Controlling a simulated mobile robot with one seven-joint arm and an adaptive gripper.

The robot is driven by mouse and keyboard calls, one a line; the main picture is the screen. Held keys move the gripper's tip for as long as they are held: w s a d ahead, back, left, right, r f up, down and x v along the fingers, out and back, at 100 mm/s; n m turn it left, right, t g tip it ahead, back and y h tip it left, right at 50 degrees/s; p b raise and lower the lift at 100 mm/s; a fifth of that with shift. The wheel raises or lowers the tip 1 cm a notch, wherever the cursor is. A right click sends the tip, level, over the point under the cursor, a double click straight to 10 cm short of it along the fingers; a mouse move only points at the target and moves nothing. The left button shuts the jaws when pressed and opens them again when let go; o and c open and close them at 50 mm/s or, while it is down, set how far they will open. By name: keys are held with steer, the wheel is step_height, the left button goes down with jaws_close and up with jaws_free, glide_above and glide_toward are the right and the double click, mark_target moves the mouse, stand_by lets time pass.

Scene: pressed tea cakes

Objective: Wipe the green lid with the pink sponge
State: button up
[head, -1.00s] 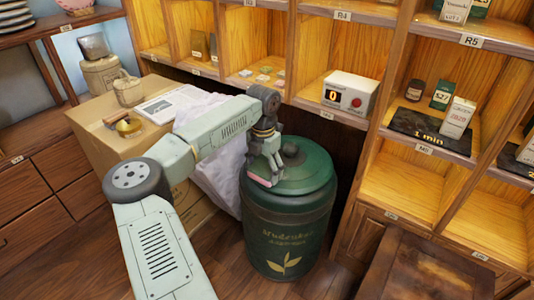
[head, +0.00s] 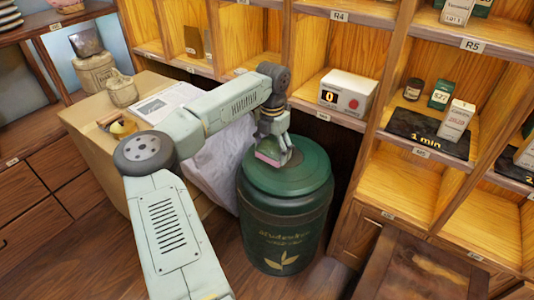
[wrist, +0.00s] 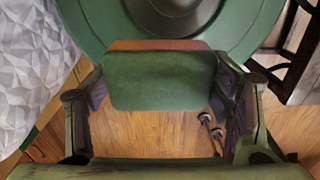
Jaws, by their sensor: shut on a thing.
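My gripper (head: 273,146) is shut on the pink sponge (head: 267,159), whose pink edge shows low between the fingers in the head view. In the wrist view the sponge (wrist: 160,82) shows a broad green face with a thin pinkish-brown edge at the top, held between both dark fingers. The green lid (head: 305,178) closes a dark green canister (head: 285,225). The sponge is over the lid's left back part, near its raised centre; I cannot tell if it touches. In the wrist view the lid (wrist: 245,25) lies beyond the sponge. My gripper hides part of the lid.
A cardboard box (head: 92,140) with a paper and a jug (head: 121,88) stands left of the canister. A pale crumpled sheet (head: 215,170) hangs beside it. Wooden shelves (head: 415,190) rise behind and right, holding a counter with a red button (head: 347,93). Wooden floor lies in front.

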steer(key=shift+r+p, duration=1.05)
steer(key=shift+r, duration=1.1)
steer(key=shift+f, duration=0.1)
